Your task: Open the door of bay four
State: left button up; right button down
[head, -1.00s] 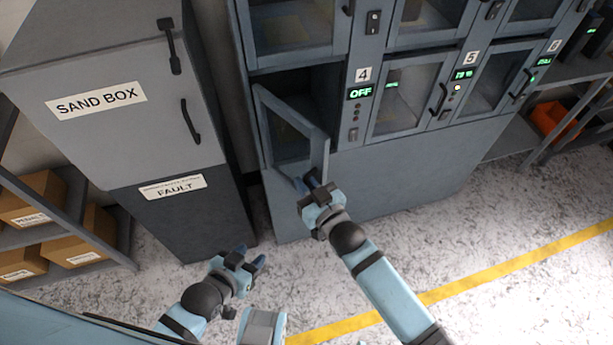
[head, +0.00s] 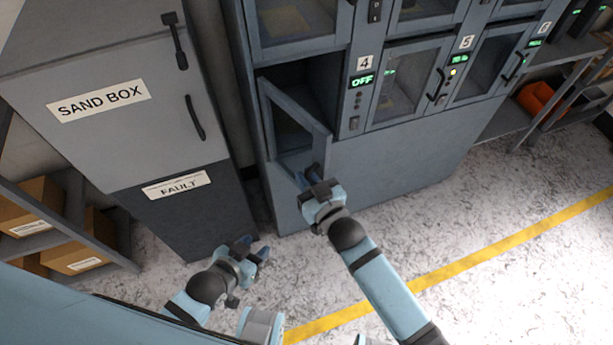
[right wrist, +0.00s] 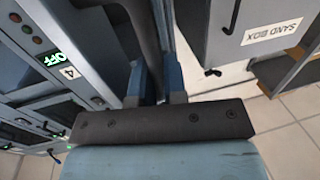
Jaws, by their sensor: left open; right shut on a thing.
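The bay four door (head: 294,132) is a grey frame with a clear pane. It stands swung open to the left, out from its bay (head: 308,85), beside the label 4 (head: 365,63) and a green OFF display (head: 362,81). My right gripper (head: 312,178) is shut on the door's handle at its free edge; the fingers partly hide the handle. In the right wrist view the dark handle (right wrist: 143,40) runs up between the fingers (right wrist: 155,85). My left gripper (head: 254,250) is open and empty, low in front of the sand box cabinet and away from the door.
The sand box cabinet (head: 150,110) stands left of the bays, close to the open door's side. Closed bay doors five (head: 410,85) and six (head: 492,62) lie to the right. A shelf with cartons (head: 85,245) is at the left. The floor in front is clear.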

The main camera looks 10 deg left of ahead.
jog(key=c, duration=1.5)
grip_release()
jog(key=shift+d, duration=0.1)
jog(key=v, duration=1.4)
jog(key=shift+r+b, duration=0.1)
jog(key=shift+b, duration=0.2)
